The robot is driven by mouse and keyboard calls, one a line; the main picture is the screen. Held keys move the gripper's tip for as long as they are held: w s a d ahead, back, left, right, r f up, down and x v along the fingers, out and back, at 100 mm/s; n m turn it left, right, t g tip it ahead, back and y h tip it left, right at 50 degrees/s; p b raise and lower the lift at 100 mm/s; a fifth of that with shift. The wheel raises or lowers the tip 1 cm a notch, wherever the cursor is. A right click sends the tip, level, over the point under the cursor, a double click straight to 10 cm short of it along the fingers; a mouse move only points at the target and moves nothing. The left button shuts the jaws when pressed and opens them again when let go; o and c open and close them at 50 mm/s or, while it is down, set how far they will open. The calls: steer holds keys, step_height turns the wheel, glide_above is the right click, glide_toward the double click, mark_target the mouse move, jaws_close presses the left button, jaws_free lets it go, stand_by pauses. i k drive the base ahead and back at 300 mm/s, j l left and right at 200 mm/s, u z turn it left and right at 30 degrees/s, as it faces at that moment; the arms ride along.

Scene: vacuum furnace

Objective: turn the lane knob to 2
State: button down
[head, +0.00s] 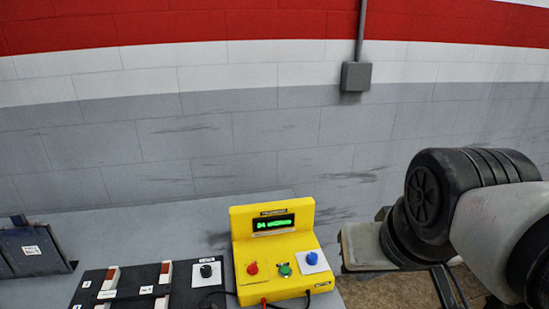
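A yellow control box (272,249) stands on the grey bench, with a green-lit display (273,224) whose text is too small to read. Its front carries a red knob or button (252,268), a green one (285,270) and a blue knob (311,258) on a white plate. A black knob (206,271) on a white plate sits on the black panel to the left. I cannot read which is the lane knob. My gripper (365,247) is to the right of the yellow box, apart from all the knobs. Its fingers cannot be made out.
The black panel (180,292) has two pale labelled strips. A dark labelled box (34,249) stands at far left. A cable runs between panel and yellow box. A grey wall box (355,76) with conduit hangs above. The bench (150,229) behind the panel is clear.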

mark_target(207, 271)
steer(key=u, duration=0.4)
steer(key=k+j+u, duration=0.2)
steer(key=k+u, duration=0.3)
steer(key=i+l+u, duration=0.1)
steer(key=i+l, duration=0.1)
steer(key=i, duration=0.1)
